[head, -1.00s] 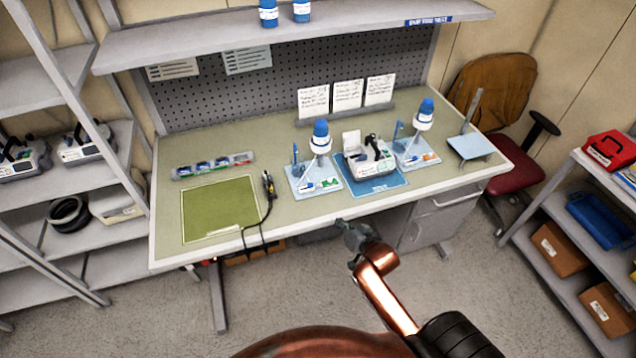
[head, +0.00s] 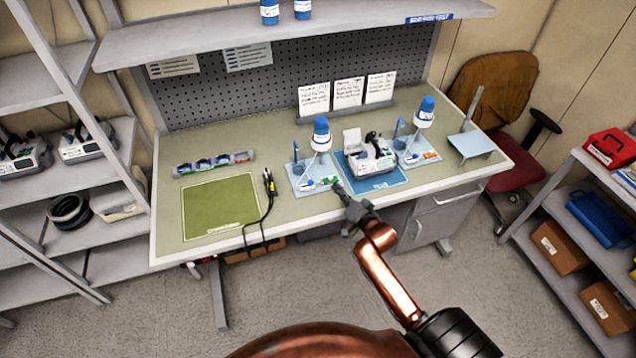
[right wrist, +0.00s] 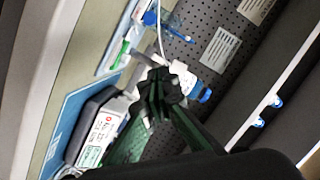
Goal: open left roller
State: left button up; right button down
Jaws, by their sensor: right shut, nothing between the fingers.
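The left infusion stand has a light blue tray (head: 297,178) with a blue-topped bottle (head: 321,130). A small white and green part, apparently the left roller (head: 327,182), lies at the tray's front. A green piece on that tray also shows in the right wrist view (right wrist: 121,53). My right gripper (head: 340,187) is shut and empty at the tray's front right corner, close to this part; I cannot tell whether they touch. In the right wrist view, its dark fingers (right wrist: 158,78) hide part of the scene. My left gripper is not in view.
A white pump (head: 371,157) stands on a blue mat (head: 378,183) just right of my right gripper. A second stand with a similar bottle (head: 425,110) is further right.

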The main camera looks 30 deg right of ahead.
aim_at(311, 182)
jog(key=w, duration=0.3)
jog(key=w+f, duration=0.1)
jog(key=w, duration=0.5)
jog(key=shift+w+d+f, duration=0.3)
jog(key=shift+w, duration=0.05)
jog(key=shift+a+f, duration=0.9)
jog(key=shift+f, duration=0.05)
jog(key=shift+w+a+f, duration=0.15)
jog(key=shift+a+f, duration=0.35)
